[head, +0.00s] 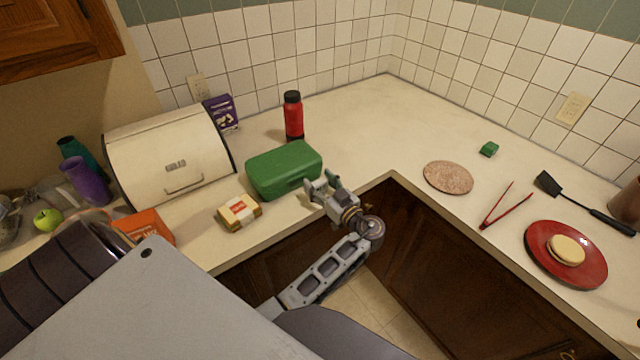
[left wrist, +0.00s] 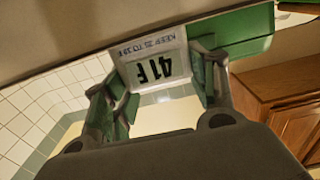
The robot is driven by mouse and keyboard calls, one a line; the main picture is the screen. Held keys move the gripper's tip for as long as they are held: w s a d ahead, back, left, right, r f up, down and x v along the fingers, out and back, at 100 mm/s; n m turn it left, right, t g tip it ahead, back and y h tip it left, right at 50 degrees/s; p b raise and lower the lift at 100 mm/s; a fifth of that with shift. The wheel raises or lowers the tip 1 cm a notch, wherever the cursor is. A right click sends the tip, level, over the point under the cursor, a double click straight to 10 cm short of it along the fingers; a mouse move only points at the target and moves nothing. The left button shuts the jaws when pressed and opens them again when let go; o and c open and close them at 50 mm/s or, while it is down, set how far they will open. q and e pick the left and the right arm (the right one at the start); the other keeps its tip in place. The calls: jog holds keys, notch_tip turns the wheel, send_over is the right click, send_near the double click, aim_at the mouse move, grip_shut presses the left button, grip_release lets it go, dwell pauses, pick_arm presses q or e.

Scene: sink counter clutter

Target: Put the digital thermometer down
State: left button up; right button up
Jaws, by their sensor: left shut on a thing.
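My left gripper (head: 320,186) is over the counter's front edge, just right of the green lunch box (head: 284,169). In the left wrist view, the digital thermometer (left wrist: 154,68) is a small white block with a dark "41 F" readout, upside down in the picture. It sits between the two fingers of my left gripper (left wrist: 160,82), which is shut on it. In the head view I cannot make out the thermometer; the gripper hides it. My right gripper is not in view.
A wrapped yellow package (head: 239,212), red bottle (head: 293,117) and bread box (head: 170,158) stand nearby. A round trivet (head: 448,177), red tongs (head: 505,206) and red plate (head: 540,270) lie on the right. The counter behind the inner corner is clear.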

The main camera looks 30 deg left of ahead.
pick_arm(q)
jog(key=shift+f, duration=0.1)
jog(key=o, duration=1)
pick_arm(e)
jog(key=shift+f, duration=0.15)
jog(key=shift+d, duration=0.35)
